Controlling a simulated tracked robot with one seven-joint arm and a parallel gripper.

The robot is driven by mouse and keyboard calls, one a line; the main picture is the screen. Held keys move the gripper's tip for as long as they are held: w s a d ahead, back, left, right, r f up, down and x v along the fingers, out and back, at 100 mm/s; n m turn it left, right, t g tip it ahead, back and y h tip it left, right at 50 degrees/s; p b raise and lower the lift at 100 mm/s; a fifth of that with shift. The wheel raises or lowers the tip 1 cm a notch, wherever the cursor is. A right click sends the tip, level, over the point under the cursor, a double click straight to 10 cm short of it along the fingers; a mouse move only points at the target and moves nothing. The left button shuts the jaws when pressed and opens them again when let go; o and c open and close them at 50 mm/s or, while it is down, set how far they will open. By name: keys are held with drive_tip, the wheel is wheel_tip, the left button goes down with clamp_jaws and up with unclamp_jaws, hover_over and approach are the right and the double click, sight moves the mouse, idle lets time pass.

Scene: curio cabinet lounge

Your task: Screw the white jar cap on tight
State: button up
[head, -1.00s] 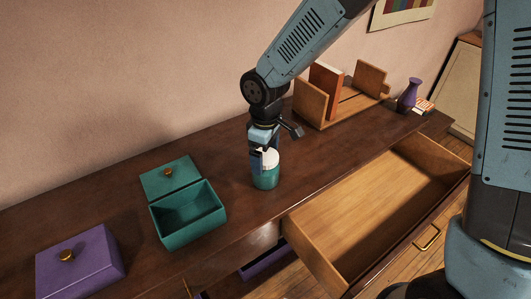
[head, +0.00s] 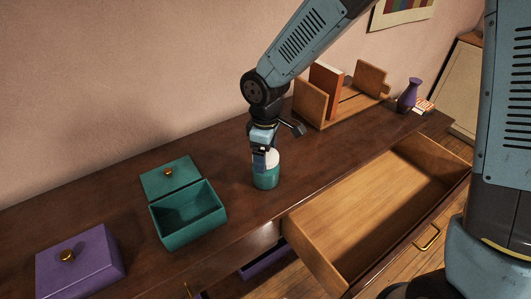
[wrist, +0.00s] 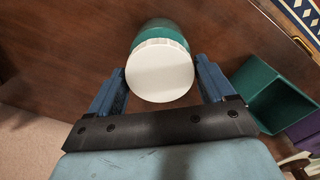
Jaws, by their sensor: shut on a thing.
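The white jar cap (wrist: 160,72) sits on top of the teal jar (wrist: 163,30), which stands upright on the dark wood cabinet top. In the head view the cap (head: 272,157) and the jar (head: 266,180) are partly covered by my gripper (head: 265,163). In the wrist view my gripper (wrist: 162,84) has one blue finger on each side of the cap and is shut on it. How tightly the cap sits on the jar cannot be told.
An open teal box (head: 188,235) stands left of the jar, and a closed purple box (head: 82,268) further left. An open, empty drawer (head: 370,210) juts out at the front right. A book rack (head: 312,103) and a purple vase (head: 408,95) stand behind to the right.

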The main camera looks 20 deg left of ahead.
drive_tip(key=c, duration=0.4)
drive_tip(key=shift+m, duration=0.5)
drive_tip(key=shift+c, duration=0.5)
drive_tip(key=m, duration=0.7)
drive_tip(key=shift+m, duration=0.4)
drive_tip(key=m, duration=0.7)
drive_tip(key=shift+d+f+m, duration=0.1)
drive_tip(key=shift+m, duration=0.2)
drive_tip(key=shift+c, duration=0.9)
